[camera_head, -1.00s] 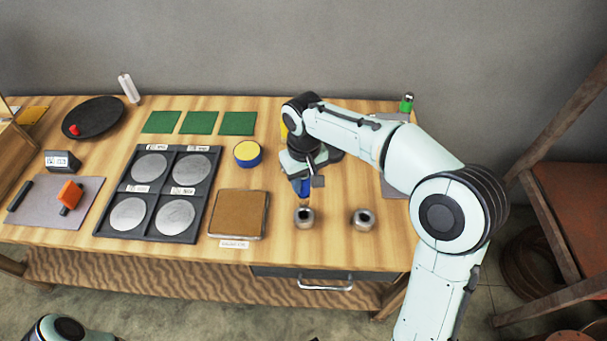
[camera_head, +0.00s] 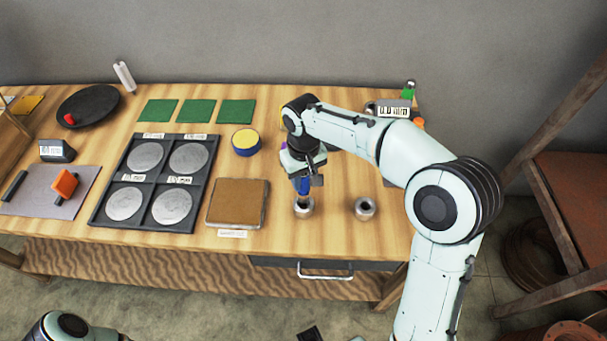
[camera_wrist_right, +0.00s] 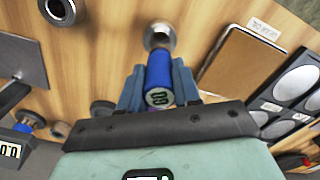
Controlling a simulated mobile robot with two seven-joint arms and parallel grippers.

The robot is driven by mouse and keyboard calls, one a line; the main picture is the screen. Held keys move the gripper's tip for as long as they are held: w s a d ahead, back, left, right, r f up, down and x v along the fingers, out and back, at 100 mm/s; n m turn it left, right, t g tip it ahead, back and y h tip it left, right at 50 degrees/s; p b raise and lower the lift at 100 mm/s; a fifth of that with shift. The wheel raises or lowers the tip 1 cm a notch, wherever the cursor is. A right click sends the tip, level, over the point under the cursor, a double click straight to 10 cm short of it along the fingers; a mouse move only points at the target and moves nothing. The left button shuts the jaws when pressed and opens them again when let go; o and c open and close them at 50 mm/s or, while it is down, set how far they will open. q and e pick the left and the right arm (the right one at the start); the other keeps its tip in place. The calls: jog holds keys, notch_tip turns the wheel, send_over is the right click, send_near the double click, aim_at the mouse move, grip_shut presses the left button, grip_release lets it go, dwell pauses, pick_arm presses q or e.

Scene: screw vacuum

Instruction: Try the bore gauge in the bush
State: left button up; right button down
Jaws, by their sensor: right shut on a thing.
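My right gripper (camera_head: 303,178) is shut on the bore gauge, whose blue handle (camera_head: 303,187) points down. The gauge stands over the left bush (camera_head: 304,210), a small grey metal ring on the table. Its lower end meets the bush's mouth, seemingly partly inside; the depth is hidden. The right wrist view shows the blue handle (camera_wrist_right: 158,73) between the fingers, its label reading GO, with the bush (camera_wrist_right: 159,35) just beyond. A second bush (camera_head: 364,208) stands to the right, apart from the gripper.
A brown pad (camera_head: 237,203) lies left of the bush, beside a black tray (camera_head: 156,180) with several grey discs. Bare wood lies between the two bushes and along the table's front edge.

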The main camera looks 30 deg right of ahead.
aim_at(303, 190)
pick_arm(q)
jog(key=shift+s+f, duration=0.1)
jog(key=shift+f, duration=0.15)
pick_arm(e)
jog(key=shift+f, duration=0.45)
pick_arm(q)
jog(key=shift+s+f+b, duration=0.25)
jog(key=shift+f+b, duration=0.4)
jog(key=shift+b, duration=0.05)
jog(key=shift+s+f+b, duration=0.2)
jog(key=shift+f+b, duration=0.45)
jog(key=shift+b, duration=0.05)
pick_arm(e)
jog(key=shift+f, duration=2.15)
pick_arm(q)
jog(key=shift+r, duration=0.1)
pick_arm(e)
jog(key=shift+r, duration=0.1)
pick_arm(q)
notch_tip(303, 190, up, 6)
jog(key=w+p, duration=0.2)
jog(key=p, duration=0.3)
jog(key=shift+w+f, duration=0.25)
pick_arm(e)
jog(key=shift+r, duration=3.45)
pick_arm(q)
jog(key=shift+s, duration=0.15)
